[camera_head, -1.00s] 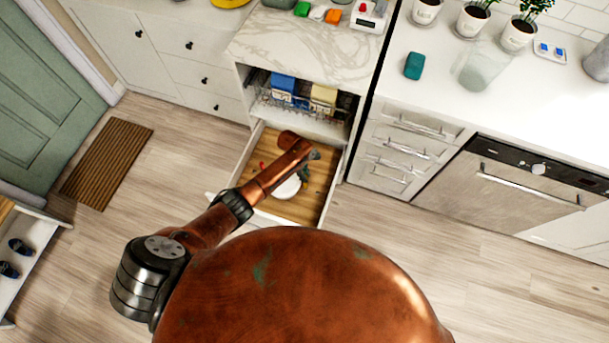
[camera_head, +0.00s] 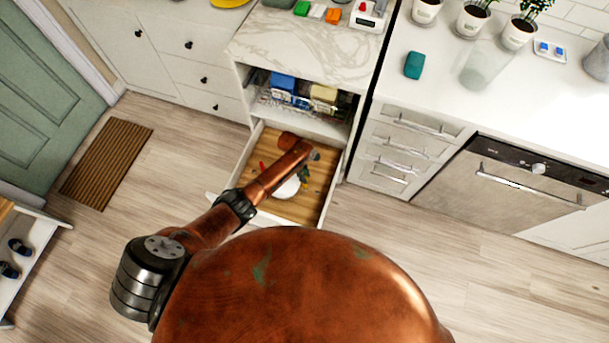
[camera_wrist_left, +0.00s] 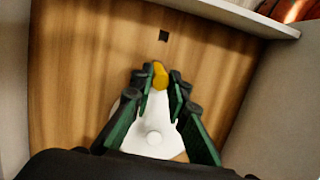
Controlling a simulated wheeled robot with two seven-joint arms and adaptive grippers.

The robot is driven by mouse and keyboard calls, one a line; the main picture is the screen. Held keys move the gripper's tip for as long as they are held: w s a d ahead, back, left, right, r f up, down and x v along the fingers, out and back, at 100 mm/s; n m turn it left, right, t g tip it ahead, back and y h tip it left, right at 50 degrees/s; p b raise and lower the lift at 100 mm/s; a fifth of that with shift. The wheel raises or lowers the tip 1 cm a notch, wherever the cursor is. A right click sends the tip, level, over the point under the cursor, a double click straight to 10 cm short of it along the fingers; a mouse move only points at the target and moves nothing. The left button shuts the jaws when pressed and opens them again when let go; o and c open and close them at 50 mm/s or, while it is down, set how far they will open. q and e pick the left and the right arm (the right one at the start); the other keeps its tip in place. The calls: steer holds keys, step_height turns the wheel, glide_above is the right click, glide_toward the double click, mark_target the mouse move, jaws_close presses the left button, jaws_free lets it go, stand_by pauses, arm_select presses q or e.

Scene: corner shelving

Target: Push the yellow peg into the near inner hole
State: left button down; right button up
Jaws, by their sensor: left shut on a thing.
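The yellow peg (camera_wrist_left: 160,76) is held between the dark and green fingertips of my left gripper (camera_wrist_left: 158,82) in the left wrist view. The gripper is shut on it, over the wooden drawer floor (camera_wrist_left: 95,70). Whether the peg's lower end touches the wood is hidden. In the head view my left gripper (camera_head: 304,176) is inside the open drawer, mostly behind my arm, and the peg cannot be made out. My right gripper is not in view.
A white rounded thing with a knob (camera_wrist_left: 153,137) lies below the gripper. A small red thing (camera_head: 262,167) is at the drawer's left. Pale drawer walls (camera_wrist_left: 275,100) stand close on both sides. Above the drawer is a rack with blue (camera_head: 283,84) and cream boxes.

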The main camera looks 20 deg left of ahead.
arm_select(q)
steer(key=shift+a+b+x, duration=0.25)
steer(key=shift+b+x, duration=0.25)
steer(key=shift+x, duration=0.5)
steer(key=c, duration=1.8)
jaws_free()
steer(key=shift+f, duration=0.1)
steer(key=v, duration=1.2)
